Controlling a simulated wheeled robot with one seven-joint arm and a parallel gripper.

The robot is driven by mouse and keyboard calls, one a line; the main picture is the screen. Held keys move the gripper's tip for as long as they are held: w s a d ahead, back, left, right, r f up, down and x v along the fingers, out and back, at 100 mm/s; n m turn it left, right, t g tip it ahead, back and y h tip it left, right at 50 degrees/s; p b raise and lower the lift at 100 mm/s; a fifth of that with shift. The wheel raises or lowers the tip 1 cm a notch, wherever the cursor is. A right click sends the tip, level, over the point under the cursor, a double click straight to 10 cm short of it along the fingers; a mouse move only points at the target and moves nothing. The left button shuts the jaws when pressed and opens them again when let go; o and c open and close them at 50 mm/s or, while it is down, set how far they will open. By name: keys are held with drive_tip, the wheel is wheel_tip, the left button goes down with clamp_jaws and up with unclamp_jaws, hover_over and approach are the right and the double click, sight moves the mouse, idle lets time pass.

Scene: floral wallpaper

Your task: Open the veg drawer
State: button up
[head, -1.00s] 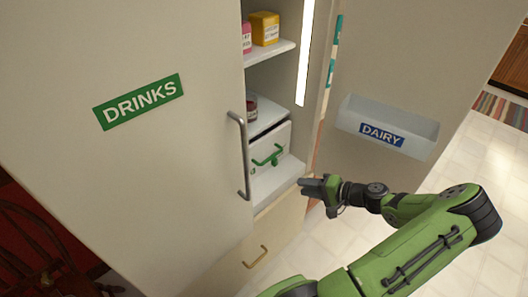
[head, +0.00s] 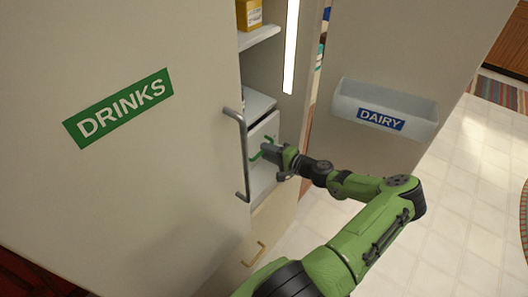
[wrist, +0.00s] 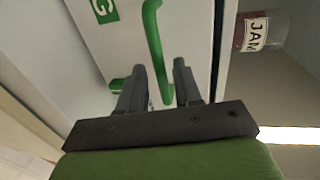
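The veg drawer (head: 264,135) is a white box with a green handle (wrist: 154,45), inside the open fridge compartment. In the wrist view its front shows a green label (wrist: 103,10) with only a "G" in view. My gripper (head: 270,153) is at the drawer front in the head view and hides part of the handle. In the wrist view my gripper (wrist: 160,72) is open, with one finger on each side of the handle bar. Gaps show between fingers and bar. The drawer looks shut.
The DRINKS door (head: 150,170) with its grey handle (head: 241,155) is close on the left. The open door with the DAIRY bin (head: 385,108) is on the right. A jam jar (wrist: 264,32) is beside the drawer. A lower drawer handle (head: 255,254) is below.

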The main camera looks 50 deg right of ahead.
drive_tip(key=shift+x, duration=1.05)
clamp_jaws()
drive_tip(key=shift+s, duration=0.1)
drive_tip(key=f+v, duration=0.2)
drive_tip(key=v, duration=1.1)
drive_tip(key=s+f+v, duration=0.1)
drive_tip(key=f+v, duration=0.1)
drive_tip(key=v, duration=1.1)
drive_tip(key=shift+f, duration=0.45)
